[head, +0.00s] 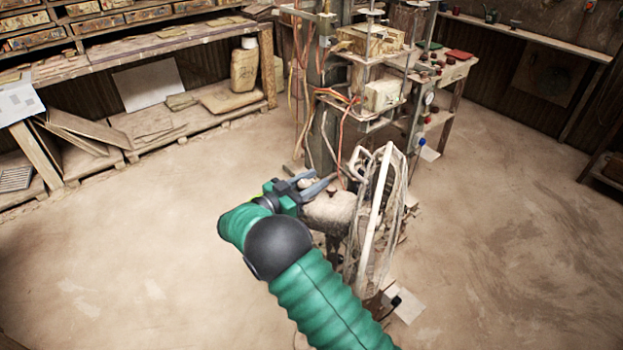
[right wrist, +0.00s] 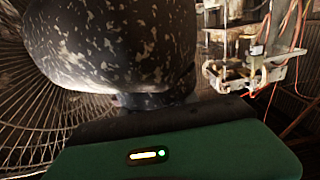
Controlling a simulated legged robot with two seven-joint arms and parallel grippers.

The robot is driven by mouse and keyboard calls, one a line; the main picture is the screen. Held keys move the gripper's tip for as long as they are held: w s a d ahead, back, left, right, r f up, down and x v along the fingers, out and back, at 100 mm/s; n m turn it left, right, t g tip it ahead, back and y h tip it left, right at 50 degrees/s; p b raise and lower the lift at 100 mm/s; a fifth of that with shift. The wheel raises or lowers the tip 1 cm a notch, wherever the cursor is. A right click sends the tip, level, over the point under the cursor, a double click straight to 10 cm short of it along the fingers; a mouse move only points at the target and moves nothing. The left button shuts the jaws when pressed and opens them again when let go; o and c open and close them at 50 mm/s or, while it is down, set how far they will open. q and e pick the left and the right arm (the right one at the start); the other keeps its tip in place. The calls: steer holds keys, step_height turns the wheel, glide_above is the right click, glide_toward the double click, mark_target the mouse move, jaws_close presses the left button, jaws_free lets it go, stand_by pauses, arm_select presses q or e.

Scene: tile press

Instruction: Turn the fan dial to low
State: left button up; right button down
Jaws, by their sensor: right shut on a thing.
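The fan stands on the floor near the middle of the head view, with its wire cage (head: 388,215) to the right and its dusty motor housing (head: 328,210) to the left. My right gripper (head: 322,182) is at the housing's far upper side, its grey fingers shut on what appears to be the fan dial, which the fingers mostly hide. In the right wrist view the speckled dark housing (right wrist: 110,45) fills the upper left, close above my gripper's green body, with the wire cage (right wrist: 30,105) behind. The dial's setting cannot be read. My left gripper is out of view.
A press frame with loose cables (head: 383,95) stands just behind the fan. A low shelf bench (head: 185,45) runs along the back left, holding a jug (head: 244,65). The floor left of the fan is clear.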

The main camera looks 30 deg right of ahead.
steer(key=shift+m+g, duration=0.4)
steer(key=shift+g, duration=0.2)
steer(key=c, duration=0.9)
jaws_free()
steer(key=shift+a, duration=0.1)
steer(key=a, duration=0.5)
steer(key=a+b, duration=0.1)
steer(key=a, duration=1)
steer(key=shift+s+a+b, duration=0.3)
steer(key=shift+a, duration=0.1)
